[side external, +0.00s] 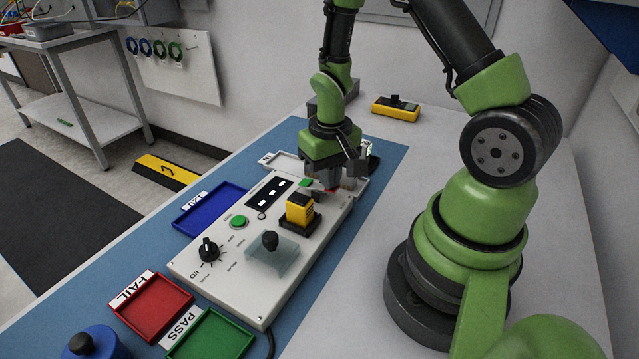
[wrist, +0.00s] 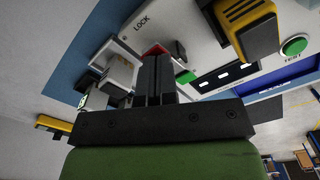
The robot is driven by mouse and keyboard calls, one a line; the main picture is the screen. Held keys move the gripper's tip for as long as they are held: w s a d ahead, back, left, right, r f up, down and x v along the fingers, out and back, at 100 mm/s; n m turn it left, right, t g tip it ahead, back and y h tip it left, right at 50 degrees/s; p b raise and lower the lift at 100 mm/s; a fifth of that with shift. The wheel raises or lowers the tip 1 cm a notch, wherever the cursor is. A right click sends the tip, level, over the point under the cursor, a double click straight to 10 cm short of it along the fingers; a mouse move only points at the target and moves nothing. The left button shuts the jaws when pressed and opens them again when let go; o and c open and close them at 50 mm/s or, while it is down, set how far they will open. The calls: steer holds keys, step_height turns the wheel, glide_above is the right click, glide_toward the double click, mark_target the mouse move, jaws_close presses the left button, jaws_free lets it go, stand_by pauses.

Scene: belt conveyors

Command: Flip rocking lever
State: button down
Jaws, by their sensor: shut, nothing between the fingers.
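My gripper (side external: 330,180) is shut and empty, low over the far end of the white control panel (side external: 217,268). In the wrist view its two dark fingers (wrist: 156,60) lie side by side. A red piece (wrist: 154,50) shows just beyond the fingertips, and a green piece (wrist: 185,77) lies to their right, with a dark part between. These look like the two ends of the rocking lever, mostly hidden by the fingers. In the side view the green end (side external: 305,182) shows left of the gripper. I cannot tell whether the fingers touch the lever or which way it tilts.
A yellow block (side external: 299,209), a clear-covered black knob (side external: 270,240), a green button (side external: 239,222) and a rotary knob (side external: 208,250) stand on the panel. Blue (side external: 208,207), red (side external: 153,307) and green (side external: 212,337) trays lie beside it. The right tabletop is mostly clear beyond my base.

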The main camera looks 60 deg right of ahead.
steer(key=shift+f, duration=0.4)
steer(key=shift+r, duration=3.5)
steer(key=shift+r, duration=0.15)
steer(key=s+a+r+n+t+y, duration=0.1)
steer(key=s+a+r+t, duration=0.2)
steer(key=r, duration=0.6)
steer(key=s+a+r+n+t+y, duration=0.1)
steer(key=s+a+r+t, duration=0.3)
steer(key=r, duration=0.5)
steer(key=s+a, duration=0.2)
steer(key=a, duration=0.1)
steer(key=shift+s+a, duration=0.25)
steer(key=shift+a, duration=0.15)
